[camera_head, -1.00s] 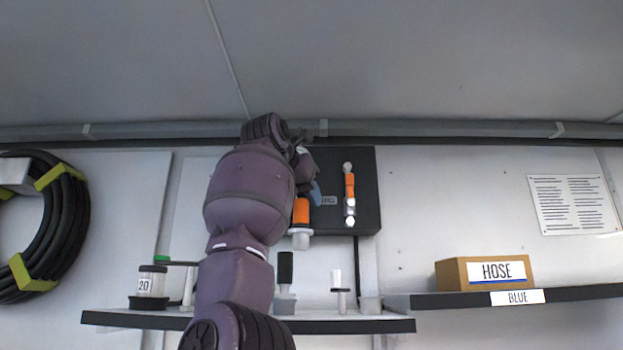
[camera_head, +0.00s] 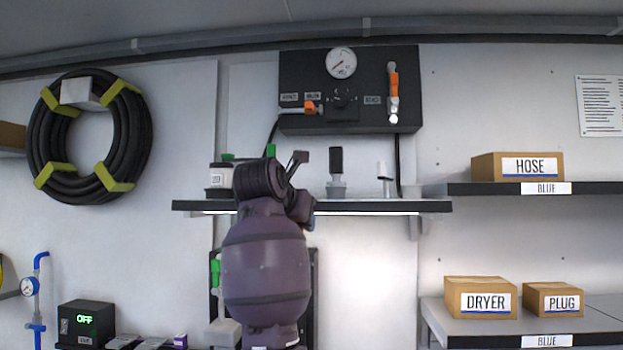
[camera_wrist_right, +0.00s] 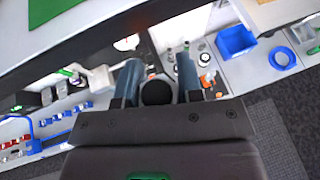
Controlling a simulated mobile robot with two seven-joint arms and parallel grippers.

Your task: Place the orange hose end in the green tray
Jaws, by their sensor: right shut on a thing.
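My right arm rises at the lower middle of the head view. Its gripper is mostly hidden there behind the wrist. In the right wrist view my right gripper (camera_wrist_right: 158,80) is shut on the orange hose end (camera_wrist_right: 156,93). My left gripper is not in view.
A narrow shelf (camera_head: 400,207) with small containers is behind my wrist, below the black gauge panel (camera_head: 365,118). A blue bin (camera_wrist_right: 236,42) and a blue ring (camera_wrist_right: 282,58) lie on a pale surface. Right shelves hold boxes marked HOSE (camera_head: 517,167), DRYER (camera_head: 480,296) and PLUG (camera_head: 552,299).

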